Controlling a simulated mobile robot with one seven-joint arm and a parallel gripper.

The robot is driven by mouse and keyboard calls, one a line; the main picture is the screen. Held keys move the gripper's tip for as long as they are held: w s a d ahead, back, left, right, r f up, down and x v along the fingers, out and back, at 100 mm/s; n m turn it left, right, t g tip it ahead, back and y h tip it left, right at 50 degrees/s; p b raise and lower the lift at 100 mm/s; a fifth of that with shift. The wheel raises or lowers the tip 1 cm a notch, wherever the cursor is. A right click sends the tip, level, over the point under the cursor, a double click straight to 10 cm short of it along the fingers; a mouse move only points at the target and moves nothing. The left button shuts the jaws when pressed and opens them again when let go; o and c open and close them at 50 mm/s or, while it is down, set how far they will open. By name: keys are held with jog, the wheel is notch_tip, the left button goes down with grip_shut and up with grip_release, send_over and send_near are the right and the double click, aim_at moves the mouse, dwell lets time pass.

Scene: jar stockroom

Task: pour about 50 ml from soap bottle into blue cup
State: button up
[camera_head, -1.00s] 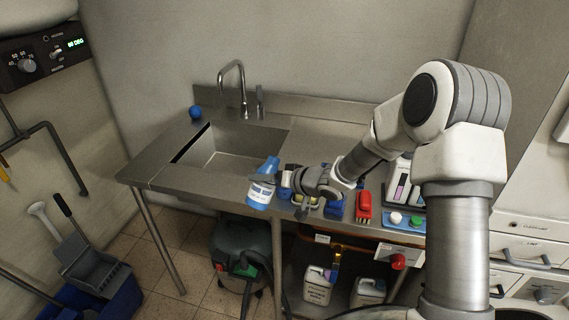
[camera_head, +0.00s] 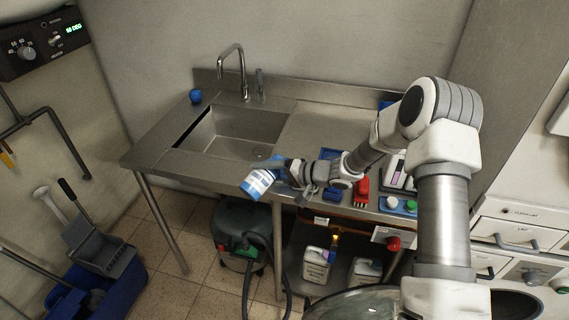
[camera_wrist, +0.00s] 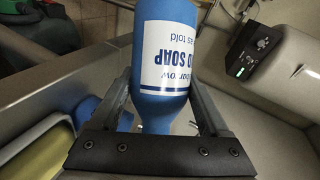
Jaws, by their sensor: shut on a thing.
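The soap bottle (camera_head: 259,182) is blue with a white label. My gripper (camera_head: 279,172) is shut on it and holds it tilted near the counter's front edge, left of the blue and red items. In the wrist view the bottle (camera_wrist: 165,65) shows between the two fingers, its label upside down and its narrower end toward the palm. A small round blue thing (camera_head: 195,96) stands at the counter's back left corner; I cannot tell if it is the blue cup. A blue shape (camera_wrist: 88,106) shows partly behind the left finger in the wrist view. No liquid is visible.
The steel sink (camera_head: 232,132) with its tap (camera_head: 241,75) lies behind the bottle. A red brush-like item (camera_head: 361,190) and a tray of bottles stand to the right. A vacuum (camera_head: 240,232) and jugs (camera_head: 316,265) are below the counter.

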jog(key=shift+w+r+m+p, duration=0.1)
jog(key=shift+r+m+p, duration=0.25)
jog(key=shift+p, duration=0.5)
jog(key=shift+d+y+p, duration=0.15)
jog(key=shift+y+p, duration=0.15)
jog(key=shift+p, duration=0.05)
jog(key=shift+w+d+r+m+p, duration=0.1)
jog(key=shift+w+r+m+p, duration=0.3)
jog(key=shift+p, duration=0.35)
jog(key=shift+s+r+m+g+y+p, duration=0.15)
jog(key=shift+r+m+g+y+p, duration=0.1)
jog(key=shift+m+g+y+p, duration=0.3)
jog(key=shift+s, duration=0.2)
jog(key=shift+r+m+y+p, duration=0.25)
jog(key=shift+r+m+p, duration=0.05)
jog(key=shift+p, duration=0.1)
dwell(2.1)
